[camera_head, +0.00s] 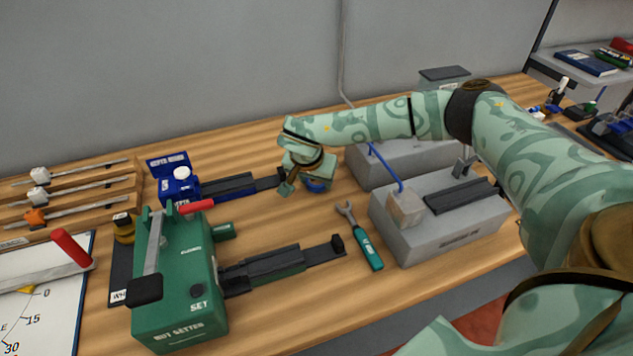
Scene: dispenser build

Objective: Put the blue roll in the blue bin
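My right arm reaches in from the right across the table. Its gripper (287,187) points down at the wood beside the end of the blue machine's dark rail. A small blue rounded thing (318,186) shows just under the hand. It may be the blue roll, but the hand covers most of it. I cannot tell whether the fingers are open or shut on it. I cannot make out a blue bin for certain. A dark blue container-like shape (612,132) stands at the far right edge, partly cut off. My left gripper is not in view.
A blue machine (180,185) stands behind a green one (178,285), each with a dark rail. Grey blocks (440,220) stand to the right of a green-handled wrench (366,245). Wooden slide racks (75,190) and a white board (45,290) are at left.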

